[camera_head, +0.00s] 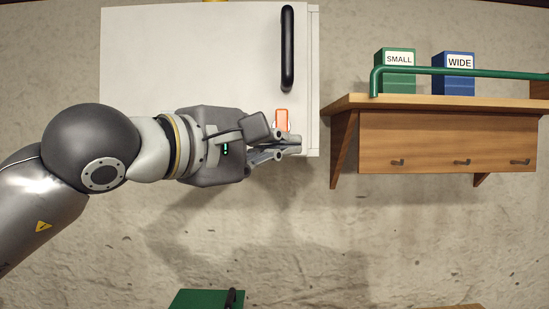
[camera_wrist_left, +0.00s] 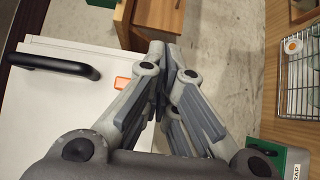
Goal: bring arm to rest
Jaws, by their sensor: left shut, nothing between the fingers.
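My left gripper (camera_head: 290,146) is shut and empty. It is in front of the lower right part of a white cabinet door (camera_head: 190,60) in the head view. An orange tag (camera_head: 282,119) on the door is just above the fingers. In the left wrist view the fingers (camera_wrist_left: 168,75) meet at their tips with nothing between them. The white door (camera_wrist_left: 95,55) and the orange tag (camera_wrist_left: 122,83) are to their left there. My right gripper is in neither view.
A black handle (camera_head: 287,48) runs upright on the door. A wooden shelf (camera_head: 450,103) at right carries a green SMALL box (camera_head: 396,84) and a blue WIDE box (camera_head: 455,87) behind a green rail (camera_head: 470,72). A green object (camera_head: 200,299) is at the bottom. A wire rack (camera_wrist_left: 298,75) shows in the wrist view.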

